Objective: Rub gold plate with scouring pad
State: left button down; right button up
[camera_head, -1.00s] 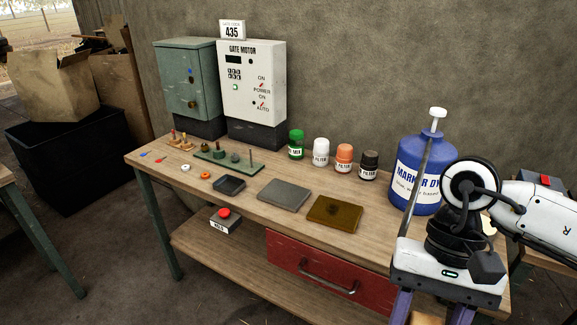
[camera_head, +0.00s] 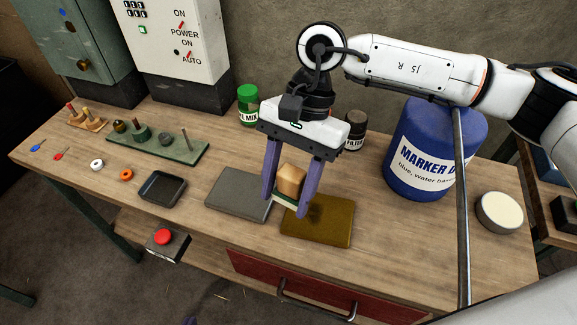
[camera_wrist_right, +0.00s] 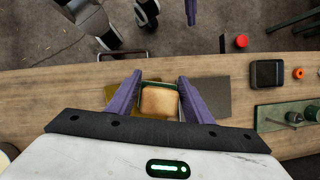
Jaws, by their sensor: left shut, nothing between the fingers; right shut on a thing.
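The gold plate (camera_head: 330,225) lies flat on the workbench, with a dark smudge near its middle. My right gripper (camera_head: 290,205) is shut on the scouring pad (camera_head: 291,180), a tan block with a green and pale underside. The pad is over the plate's upper left edge, beside the grey plate; whether it touches is unclear. In the right wrist view the pad (camera_wrist_right: 160,102) sits between the purple fingers, with the gold plate (camera_wrist_right: 122,92) partly hidden at left. My left gripper (camera_head: 190,321) shows only as a purple tip at the bottom edge, low before the bench; it is shut and empty.
A grey plate (camera_head: 238,194) lies left of the gold one, then a black tray (camera_head: 162,187). A blue marker dye jug (camera_head: 432,150) stands right, with a round cream-topped tin (camera_head: 499,212). Bottles stand behind the gripper. A red button box (camera_head: 166,242) sits below the bench edge.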

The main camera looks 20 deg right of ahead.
aim_at(286, 210)
jog(key=m, duration=0.2)
jog(key=m+t, duration=0.1)
jog(key=w+d+m+t+y, duration=0.1)
jog(key=m, duration=0.1)
jog(key=shift+d+f+m, duration=0.1)
jog(key=shift+f+m, duration=0.2)
jog(key=shift+w+d+m+t, duration=0.1)
jog(key=shift+w+m+t, duration=0.15)
jog(key=shift+m, duration=0.35)
jog(key=shift+w+d+m+t, duration=0.15)
jog(key=shift+m+t, duration=0.1)
jog(key=shift+m, duration=0.35)
jog(key=m, duration=0.1)
jog(key=m+t, duration=0.1)
jog(key=w+m, duration=0.1)
jog(key=m, duration=0.1)
jog(key=shift+d+r+t, duration=0.15)
jog(key=shift+d+t, duration=0.15)
jog(key=shift+w+f+m+b, duration=0.1)
jog(key=shift+f+m+b, duration=0.2)
jog(key=shift+f+b, duration=1.05)
pick_arm(q)
jog(key=shift+f, duration=1.4)
pick_arm(e)
jog(key=shift+f, duration=1.6)
pick_arm(q)
jog(key=shift+s, duration=0.15)
